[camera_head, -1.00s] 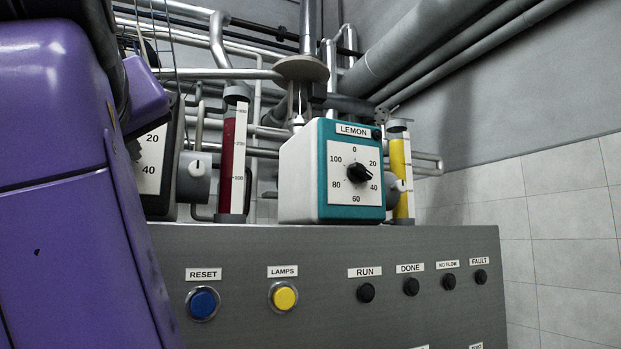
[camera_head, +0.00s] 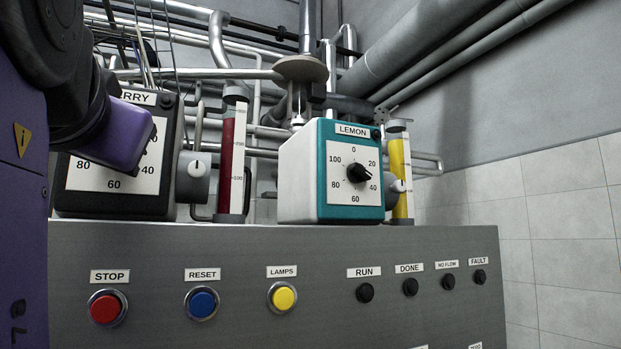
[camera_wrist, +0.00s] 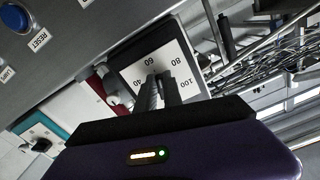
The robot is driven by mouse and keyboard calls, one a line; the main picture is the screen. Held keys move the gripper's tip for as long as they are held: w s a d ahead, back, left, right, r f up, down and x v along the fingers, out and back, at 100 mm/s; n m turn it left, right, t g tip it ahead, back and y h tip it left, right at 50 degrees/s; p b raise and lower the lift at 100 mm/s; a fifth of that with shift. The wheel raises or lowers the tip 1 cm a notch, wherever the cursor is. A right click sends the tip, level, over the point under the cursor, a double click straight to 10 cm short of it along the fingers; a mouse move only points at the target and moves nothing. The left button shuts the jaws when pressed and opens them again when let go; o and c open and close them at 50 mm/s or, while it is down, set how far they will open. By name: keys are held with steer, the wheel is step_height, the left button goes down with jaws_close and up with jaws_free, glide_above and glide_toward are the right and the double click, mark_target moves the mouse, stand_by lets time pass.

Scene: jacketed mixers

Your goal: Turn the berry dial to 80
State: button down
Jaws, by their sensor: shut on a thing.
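The berry dial (camera_head: 85,177) is a black box with a white scale plate at the left of the head view, its label partly covered by my arm. The marks 80 and 60 show there. In the wrist view its plate (camera_wrist: 187,62) shows 40, 60, 80 and 100. My gripper (camera_wrist: 161,80) is in front of the plate, its two dark fingers close together and shut on the berry knob. The knob and its pointer are hidden, so I cannot read the setting. In the head view my arm hides the fingers.
The teal lemon dial (camera_head: 352,172) stands to the right, its pointer near 30 to 40. A red sight tube (camera_head: 232,160) stands between the dials. Below, the panel carries the stop button (camera_head: 106,308), reset button (camera_head: 202,302) and lamps button (camera_head: 283,297).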

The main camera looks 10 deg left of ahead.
steer(key=shift+s+a+r+m+p, duration=0.1)
steer(key=shift+a+m+p, duration=0.05)
steer(key=shift+m, duration=1.25)
steer(key=shift+s+a+f+m+p, duration=0.1)
steer(key=shift+a+m, duration=0.05)
steer(key=shift+m, duration=1.25)
steer(key=shift+a+r+m+p, duration=0.1)
steer(key=shift+a+m+p, duration=0.05)
steer(key=shift+m, duration=1.25)
steer(key=c, duration=1.5)
jaws_free()
steer(key=shift+r, duration=0.1)
steer(key=b+v, duration=0.2)
steer(key=v, duration=0.6)
